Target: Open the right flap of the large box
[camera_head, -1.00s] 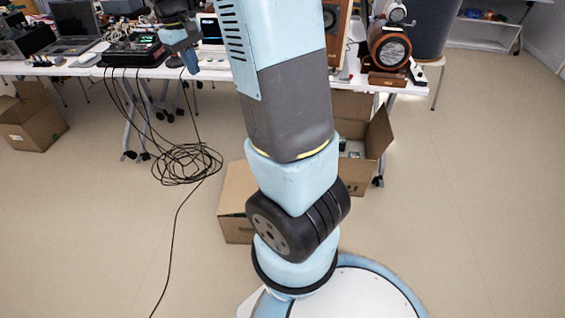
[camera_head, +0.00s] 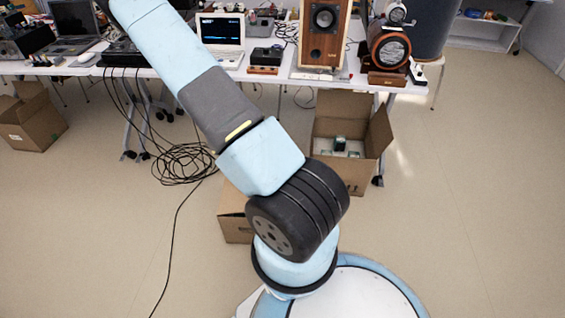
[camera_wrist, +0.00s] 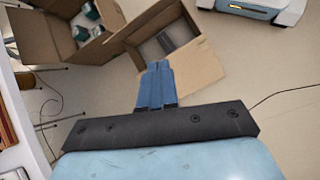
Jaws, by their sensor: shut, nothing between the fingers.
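A large cardboard box (camera_head: 357,174) stands open under the table's front edge in the head view. Its right flap (camera_head: 380,130) leans up and outward, and small dark green items lie inside. In the wrist view this box (camera_wrist: 32,42) is at the upper left. A smaller cardboard box (camera_head: 233,229) is mostly hidden behind my arm in the head view. In the wrist view it (camera_wrist: 193,77) is at the middle, with flaps spread. My gripper (camera_wrist: 157,66) is shut and empty, its blue fingers overlapping the smaller box's edge in the picture. I cannot tell whether they touch. The head view does not show it.
A white table (camera_head: 285,78) holds a laptop (camera_head: 221,30), a wooden speaker (camera_head: 323,30) and other electronics. Black cables (camera_head: 182,164) lie coiled on the floor at left. Another box (camera_head: 32,122) stands far left. Floor at the right is clear.

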